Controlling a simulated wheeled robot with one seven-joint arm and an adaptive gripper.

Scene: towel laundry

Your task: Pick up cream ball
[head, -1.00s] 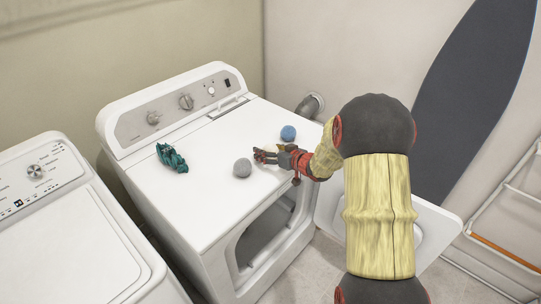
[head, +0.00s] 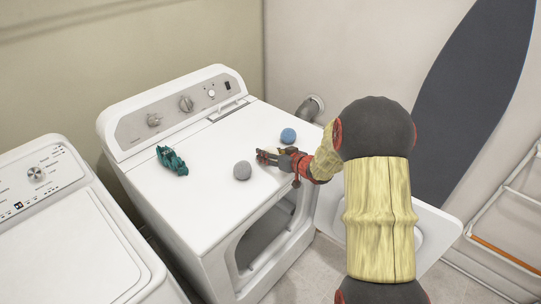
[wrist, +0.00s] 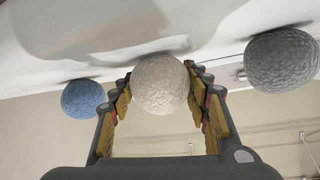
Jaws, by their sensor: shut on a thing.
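The cream ball (wrist: 161,84) sits between the two fingers of my gripper (wrist: 160,95) in the wrist view, with the fingers against its sides. In the head view my gripper (head: 264,156) is low over the front part of the dryer top, between the grey ball and the blue ball. There the cream ball is hidden by the fingers. My gripper is shut on the cream ball. Whether the ball still touches the dryer top is hard to tell.
A grey ball (head: 242,170) lies left of my gripper and a blue ball (head: 288,135) lies behind it on the white dryer (head: 205,205). A green crumpled cloth (head: 172,161) lies farther left. The dryer's front door (head: 440,222) hangs open. A washer (head: 60,235) stands at left.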

